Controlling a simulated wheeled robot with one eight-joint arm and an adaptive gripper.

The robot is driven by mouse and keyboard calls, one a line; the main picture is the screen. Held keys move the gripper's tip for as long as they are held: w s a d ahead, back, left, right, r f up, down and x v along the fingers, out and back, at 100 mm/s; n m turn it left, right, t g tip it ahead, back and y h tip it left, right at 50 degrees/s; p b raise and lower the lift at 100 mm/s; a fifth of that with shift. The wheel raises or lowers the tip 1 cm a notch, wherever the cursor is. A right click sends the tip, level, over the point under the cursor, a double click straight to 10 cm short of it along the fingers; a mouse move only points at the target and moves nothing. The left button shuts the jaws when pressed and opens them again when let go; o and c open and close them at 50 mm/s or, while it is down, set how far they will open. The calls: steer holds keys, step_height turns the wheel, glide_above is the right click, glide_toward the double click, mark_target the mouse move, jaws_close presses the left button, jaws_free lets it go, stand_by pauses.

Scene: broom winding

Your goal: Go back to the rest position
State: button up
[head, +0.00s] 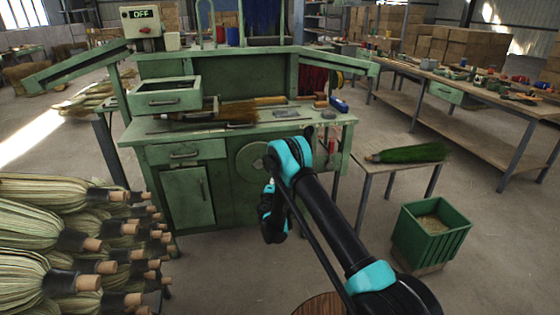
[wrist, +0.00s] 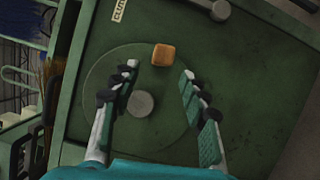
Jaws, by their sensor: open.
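My arm (head: 335,220) reaches forward from the lower right in the head view, bent at the turquoise joint. My gripper (head: 274,215) hangs below that joint, in front of the green winding bench (head: 330,125). Its fingers are hard to make out there. In the wrist view my gripper (wrist: 160,88) is open and empty, with its two fingers wide apart. Between and beyond them is a green panel with a round plate (wrist: 125,75), a grey disc (wrist: 141,104) and a small orange block (wrist: 163,55). I cannot tell whether the fingers touch the panel.
Stacked brooms (head: 60,225) fill the lower left. A green-bristled broom (head: 410,153) lies on a small side table (head: 372,167) at right, above a green crate (head: 432,240). A long workbench (head: 450,110) stands at far right. A control box shows OFF (head: 141,14). Some floor is clear.

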steer(key=s+d+r+m+g+h, duration=0.2)
steer(key=d+r+m+g+h, duration=0.3)
steer(key=d+r, duration=0.75)
steer(key=s+d+r+m+g+y, duration=0.1)
steer(key=s+d+r+m+g, duration=0.35)
steer(key=s+d, duration=0.85)
steer(key=s+f+m+g+y, duration=0.1)
steer(key=s+m+g+y, duration=0.1)
steer(key=s, duration=1.6)
steer(key=s+d+f+m+g+y, duration=0.1)
steer(key=s+m+y, duration=0.3)
steer(key=s, duration=1.5)
steer(key=shift+s+d+m+g, duration=0.2)
steer(key=shift+m+g, duration=0.65)
steer(key=shift+m, duration=0.4)
